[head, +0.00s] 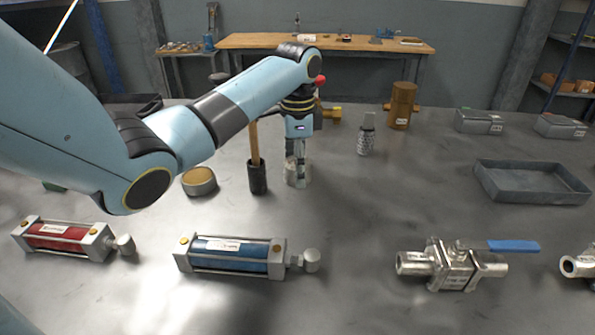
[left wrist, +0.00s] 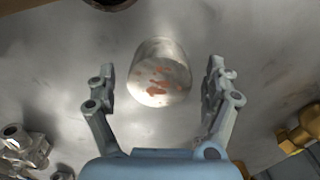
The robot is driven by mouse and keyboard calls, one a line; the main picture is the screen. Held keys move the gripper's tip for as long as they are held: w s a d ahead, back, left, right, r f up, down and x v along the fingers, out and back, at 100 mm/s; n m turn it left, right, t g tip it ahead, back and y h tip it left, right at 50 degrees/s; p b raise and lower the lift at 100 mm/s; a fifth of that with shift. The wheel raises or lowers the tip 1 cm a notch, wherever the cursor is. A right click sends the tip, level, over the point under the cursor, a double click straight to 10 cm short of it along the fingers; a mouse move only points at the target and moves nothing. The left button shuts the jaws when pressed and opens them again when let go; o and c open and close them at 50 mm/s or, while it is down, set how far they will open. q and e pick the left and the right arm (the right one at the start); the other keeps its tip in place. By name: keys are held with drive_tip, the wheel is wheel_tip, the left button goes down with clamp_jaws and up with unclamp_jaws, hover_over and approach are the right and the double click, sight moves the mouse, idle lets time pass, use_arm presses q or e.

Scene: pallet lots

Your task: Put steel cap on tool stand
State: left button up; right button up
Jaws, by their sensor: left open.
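A short steel cylinder with reddish marks on top, which looks like the steel cap (head: 294,181), stands on the grey table. In the left wrist view the steel cap (left wrist: 160,85) sits between the spread fingers, with a gap on both sides. My left gripper (head: 298,180) points down over it, open, its fingers partly covering it in the head view. A black cup with an upright wooden handle, possibly the tool stand (head: 257,180), stands just left of the cap. My arm hides the handle's top. My right gripper is not in view.
A round tin with a tan top (head: 199,181) is left of the cup. Red (head: 57,238) and blue (head: 231,256) cylinders lie in front. A ball valve (head: 450,264) is front right, a brass fitting (head: 330,112) behind the gripper, and an empty grey tray (head: 532,183) at right.

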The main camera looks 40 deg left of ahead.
use_arm(q)
drive_tip(key=c, duration=1.3)
drive_tip(key=shift+r, duration=0.1)
drive_tip(key=shift+c, duration=0.8)
drive_tip(key=shift+r, duration=0.1)
